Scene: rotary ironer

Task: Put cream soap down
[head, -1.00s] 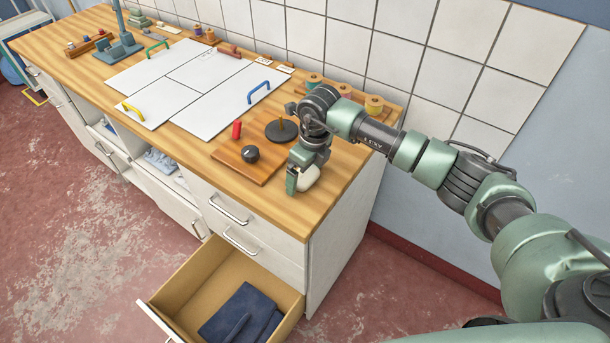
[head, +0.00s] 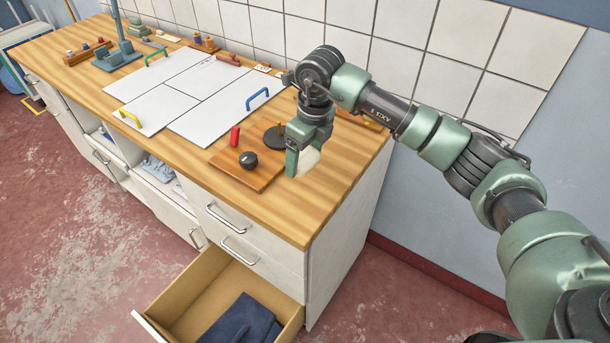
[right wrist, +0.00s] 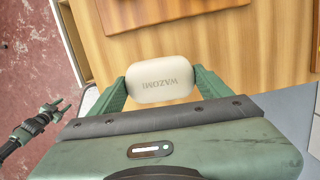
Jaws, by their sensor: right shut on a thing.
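The cream soap (right wrist: 160,80) is a pale rounded bar with lettering on it. In the right wrist view it sits between the two fingers of my right gripper (right wrist: 160,88), which is shut on it. In the head view my right gripper (head: 306,162) is over the right end of the wooden counter (head: 335,185), with the soap (head: 308,160) partly hidden by a finger. I cannot tell whether the soap touches the counter.
A wooden board (head: 243,170) with a black knob, a red handle and a dark disc lies just left of the gripper. White panels (head: 200,85) with coloured handles lie further left. An open drawer (head: 225,300) holds dark blue cloth. The counter's front right corner is clear.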

